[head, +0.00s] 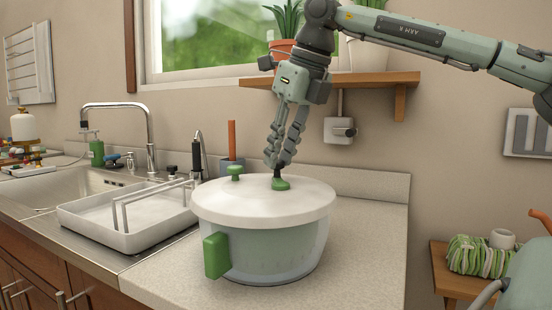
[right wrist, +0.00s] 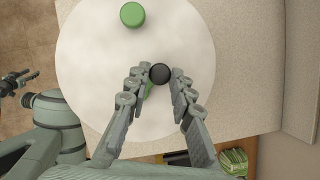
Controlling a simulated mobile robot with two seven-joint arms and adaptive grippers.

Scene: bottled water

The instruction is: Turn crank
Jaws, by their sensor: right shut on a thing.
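A wide pot-like vessel (head: 270,246) with a pale green body and a green side handle (head: 216,255) stands on the counter. Its round white lid (head: 225,200) carries a green crank part (head: 281,184) with a dark upright knob (right wrist: 160,73). A separate green knob (head: 235,173) is on the lid to the left; it also shows in the right wrist view (right wrist: 132,14). My right gripper (head: 277,166) points down over the lid, its fingers shut on the dark knob from both sides. The fingers partly hide the green crank part in the right wrist view.
A white rack tray (head: 130,236) and the sink with its tap (head: 150,130) are to the left. A wooden shelf (head: 385,79) with potted plants is behind my right arm. The counter right of the vessel (head: 370,245) is clear.

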